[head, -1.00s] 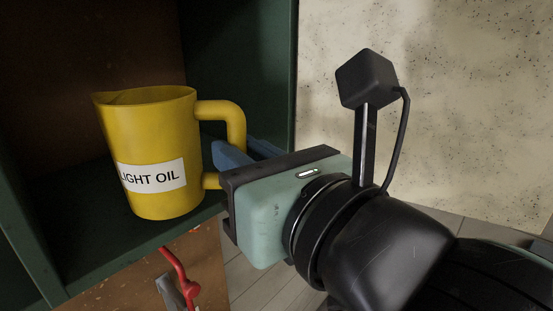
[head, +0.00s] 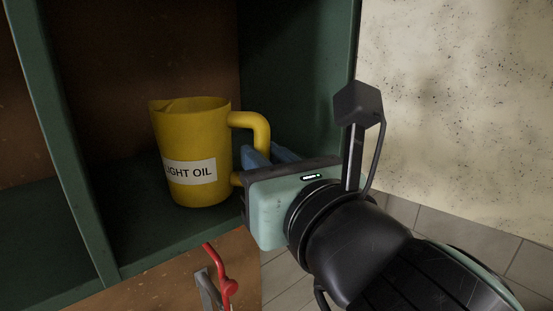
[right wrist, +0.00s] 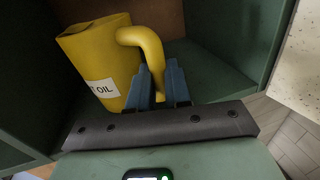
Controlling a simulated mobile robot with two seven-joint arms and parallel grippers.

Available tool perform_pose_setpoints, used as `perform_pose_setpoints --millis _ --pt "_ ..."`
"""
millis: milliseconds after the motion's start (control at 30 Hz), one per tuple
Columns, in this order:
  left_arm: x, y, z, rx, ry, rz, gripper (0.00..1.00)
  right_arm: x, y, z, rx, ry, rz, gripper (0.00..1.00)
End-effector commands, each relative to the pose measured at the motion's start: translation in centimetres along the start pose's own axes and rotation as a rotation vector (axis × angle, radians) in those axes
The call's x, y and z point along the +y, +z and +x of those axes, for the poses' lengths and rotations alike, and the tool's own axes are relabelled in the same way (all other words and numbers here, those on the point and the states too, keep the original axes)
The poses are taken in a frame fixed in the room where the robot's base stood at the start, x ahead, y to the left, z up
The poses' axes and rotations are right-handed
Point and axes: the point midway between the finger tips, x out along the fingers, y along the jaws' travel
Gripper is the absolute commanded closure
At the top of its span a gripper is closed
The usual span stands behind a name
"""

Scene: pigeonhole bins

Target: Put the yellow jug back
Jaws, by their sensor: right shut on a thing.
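The yellow jug (head: 194,137) has a white label reading "LIGHT OIL", partly cut off by its curve. It is upright inside a green-walled compartment (head: 165,246), near the floor; I cannot tell whether its base touches. My right gripper (head: 264,154) is shut on the jug's handle, to the right of the jug body. In the right wrist view the jug (right wrist: 95,60) is at upper left, with its handle running down between the blue fingers (right wrist: 158,72). The lower end of the handle is partly hidden by the gripper. My left gripper is not in view.
A green side wall (head: 300,70) stands close to the right of the gripper. A green divider (head: 62,140) separates a neighbouring compartment at left. A red hooked thing (head: 222,270) is below the shelf edge. A speckled pale wall (head: 450,110) is at right.

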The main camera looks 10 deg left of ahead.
Motion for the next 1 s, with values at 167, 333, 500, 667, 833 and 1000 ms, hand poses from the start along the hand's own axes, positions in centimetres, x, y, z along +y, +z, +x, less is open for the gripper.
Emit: perform_pose_setpoints --millis 167,333,500,667,833,1000 --pt "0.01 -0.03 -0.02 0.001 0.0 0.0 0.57 0.0 0.07 -0.05 -0.001 0.0 0.0 1.0" --pt "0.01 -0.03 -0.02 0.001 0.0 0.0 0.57 0.0 0.06 -0.06 -0.001 0.0 0.0 0.59" --pt "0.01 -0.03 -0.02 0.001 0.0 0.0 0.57 0.01 0.04 -0.05 -0.001 0.0 0.0 0.52" --pt "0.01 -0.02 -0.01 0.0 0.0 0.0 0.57 0.01 -0.01 -0.02 0.001 0.0 0.0 0.27" --pt "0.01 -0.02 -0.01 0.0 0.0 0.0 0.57 0.01 0.0 -0.02 0.0 0.0 0.0 0.27" --pt "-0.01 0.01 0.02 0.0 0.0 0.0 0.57 0.0 0.02 -0.17 0.0 0.0 0.0 0.27"
